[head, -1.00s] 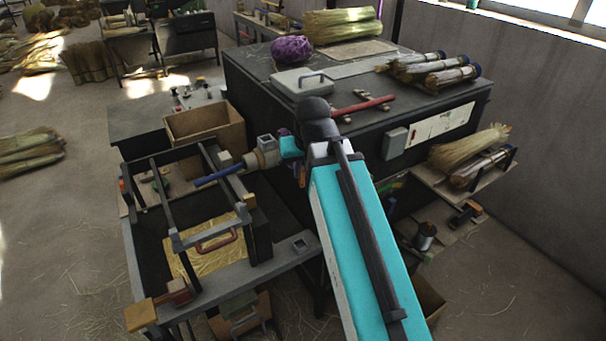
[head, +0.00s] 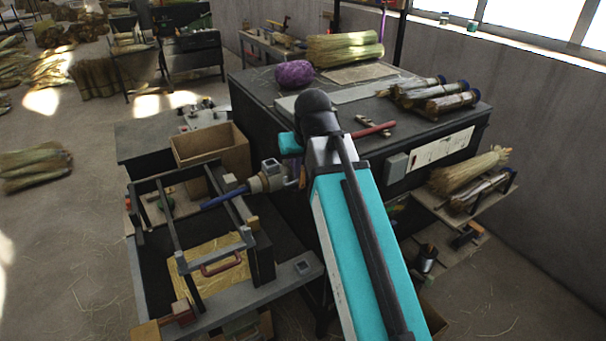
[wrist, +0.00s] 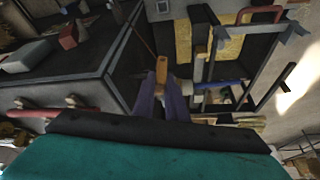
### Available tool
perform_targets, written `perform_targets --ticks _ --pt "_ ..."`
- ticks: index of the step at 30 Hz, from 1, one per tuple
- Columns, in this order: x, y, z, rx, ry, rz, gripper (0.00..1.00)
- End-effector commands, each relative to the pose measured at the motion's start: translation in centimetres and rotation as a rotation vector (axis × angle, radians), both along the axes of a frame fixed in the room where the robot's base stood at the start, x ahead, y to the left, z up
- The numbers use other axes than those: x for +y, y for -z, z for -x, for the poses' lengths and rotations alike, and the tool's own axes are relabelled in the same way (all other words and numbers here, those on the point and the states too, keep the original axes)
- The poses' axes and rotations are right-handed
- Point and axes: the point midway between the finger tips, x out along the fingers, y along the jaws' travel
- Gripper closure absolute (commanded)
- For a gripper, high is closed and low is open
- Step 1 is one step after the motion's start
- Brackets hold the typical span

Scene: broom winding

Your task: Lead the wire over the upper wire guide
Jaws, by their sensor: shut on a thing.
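My gripper (wrist: 160,92) shows in the wrist view as two purple fingers shut on a small orange-tan piece (wrist: 161,69). A thin reddish line, which looks like the wire (wrist: 145,41), runs up and left from near this piece. In the head view my arm hides most of the gripper; a bit of orange (head: 302,178) shows beside it. The fingers are close to the blue rod (head: 223,195) and beige cylinder (head: 268,180) of the winding frame, apparently without touching them. I cannot make out the upper wire guide for certain in either view.
The dark frame (head: 137,222) stands left of my arm, with uprights and crossbars. Behind it are an open cardboard box (head: 222,150) and a dark cabinet (head: 262,120) bearing a purple bundle (head: 294,74) and straw bundles. A side shelf (head: 470,205) is at right.

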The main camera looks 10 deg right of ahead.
Motion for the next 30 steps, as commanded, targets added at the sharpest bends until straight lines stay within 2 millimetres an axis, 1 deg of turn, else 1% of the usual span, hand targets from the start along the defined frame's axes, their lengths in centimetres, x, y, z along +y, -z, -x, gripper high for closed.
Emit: perform_targets --ticks 1,12,14,30 --pt "0.0 -0.7 -0.1 -0.001 0.0 0.0 1.0" --pt "0.3 -4.1 -0.4 -0.001 0.0 0.0 1.0" --pt "0.5 -3.8 -1.1 0.001 0.0 0.0 1.0" --pt "2.7 -3.7 -5.6 0.0 0.0 -0.001 1.0"
